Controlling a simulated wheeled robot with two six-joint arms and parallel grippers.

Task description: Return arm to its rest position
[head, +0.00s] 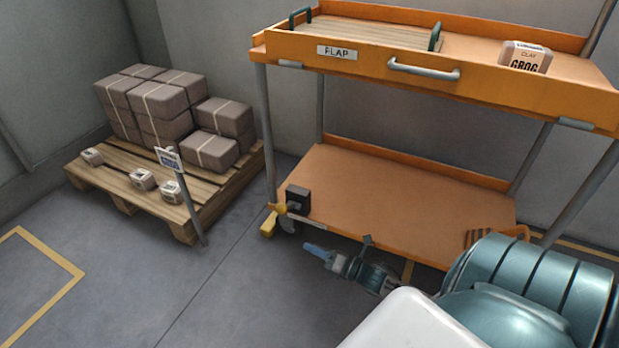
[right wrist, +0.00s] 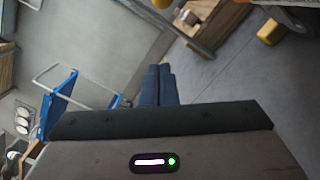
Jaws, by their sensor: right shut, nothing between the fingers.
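My right gripper (head: 309,248) shows in the head view, low in front of the orange cart's lower shelf. Its blue fingers point to the left, away from the teal arm links at the lower right. In the right wrist view the two blue fingers of the same gripper (right wrist: 158,72) lie side by side, shut with nothing between them. They stand over bare floor, and I see no contact with the cart. My left gripper is not in view.
An orange cart (head: 372,62) stands close ahead, with a slatted board and a GROG box (head: 525,58) on top. A wooden pallet (head: 187,213) with brown packages stands at left. A yellow caster part (head: 268,224) is near my gripper. The floor at lower left is clear.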

